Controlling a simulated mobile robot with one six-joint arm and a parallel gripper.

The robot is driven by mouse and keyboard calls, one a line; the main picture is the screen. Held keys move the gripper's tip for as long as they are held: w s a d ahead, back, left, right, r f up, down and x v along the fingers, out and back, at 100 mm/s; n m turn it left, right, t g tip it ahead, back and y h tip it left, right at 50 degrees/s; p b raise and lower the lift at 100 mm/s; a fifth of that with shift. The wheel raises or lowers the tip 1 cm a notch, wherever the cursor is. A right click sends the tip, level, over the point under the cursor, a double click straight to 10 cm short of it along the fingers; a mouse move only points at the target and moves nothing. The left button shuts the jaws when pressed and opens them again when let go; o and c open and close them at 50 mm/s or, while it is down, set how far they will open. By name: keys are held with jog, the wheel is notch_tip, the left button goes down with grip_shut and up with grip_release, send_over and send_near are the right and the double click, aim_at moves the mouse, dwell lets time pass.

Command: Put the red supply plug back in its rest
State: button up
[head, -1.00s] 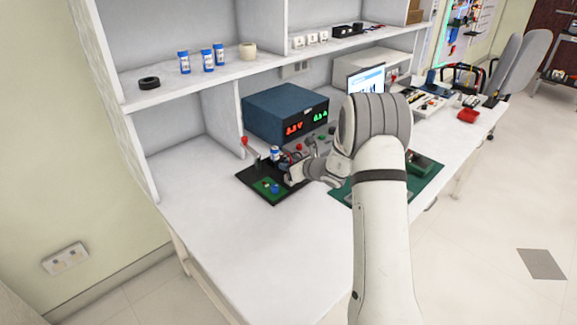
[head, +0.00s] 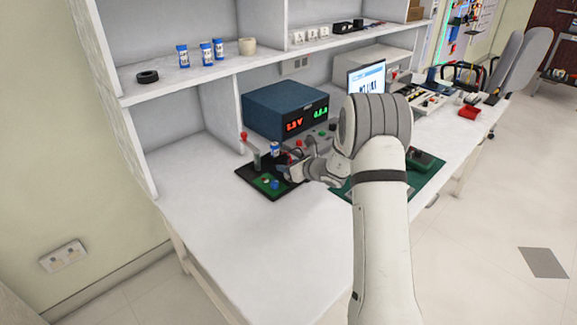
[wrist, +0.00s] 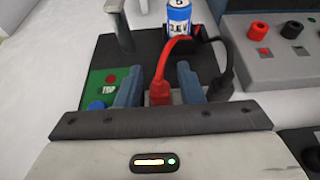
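The red supply plug (wrist: 159,93) sits between the two blue-grey fingers of my gripper (wrist: 160,90) in the wrist view. A narrow gap shows on each side of it, so the fingers look open around it. A red lead rises from the plug and arches over beside a blue-and-white can-shaped cell (wrist: 179,18). In the head view my gripper (head: 292,172) is low over the right side of the black mat (head: 252,181), and the plug is hard to make out. A grey post (wrist: 122,28) stands at the mat's left; I cannot tell whether it is the rest.
A black lead (wrist: 226,70) curves down just right of my gripper. A green pad (head: 268,183) with a blue button lies on the mat. The blue power supply (head: 285,108) stands behind, and red and black sockets (wrist: 262,30) show at right. The bench front left is clear.

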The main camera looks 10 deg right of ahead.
jog(key=shift+o, duration=0.5)
jog(key=shift+s, duration=0.1)
jog(key=v, duration=0.7)
jog(key=shift+s+d+r, duration=0.1)
jog(key=shift+s+d, duration=0.1)
jog(key=shift+s, duration=0.05)
jog(key=s+a+r+n+g+p, duration=0.1)
jog(key=s+a+r+n+g, duration=0.1)
jog(key=s+a+r+n, duration=0.4)
jog(key=s+a+r+n+g+p, duration=0.1)
jog(key=s+r+n+g+p, duration=0.15)
jog(key=s+n, duration=0.35)
jog(key=s+a+r+n+g+p, duration=0.1)
jog(key=s+a+r+n+g, duration=0.3)
jog(key=s, duration=0.4)
jog(key=s+d+r+n+h+p, duration=0.2)
jog(key=s+n, duration=0.4)
jog(key=s, duration=0.3)
jog(key=s+d+r+n+h+p, duration=0.1)
jog(key=s+d+r+n+h, duration=0.3)
jog(key=s, duration=0.5)
jog(key=d+n+h, duration=0.1)
jog(key=d+n, duration=0.1)
jog(key=n, duration=0.1)
jog(key=shift+s+p, duration=0.35)
jog(key=shift+p, duration=0.05)
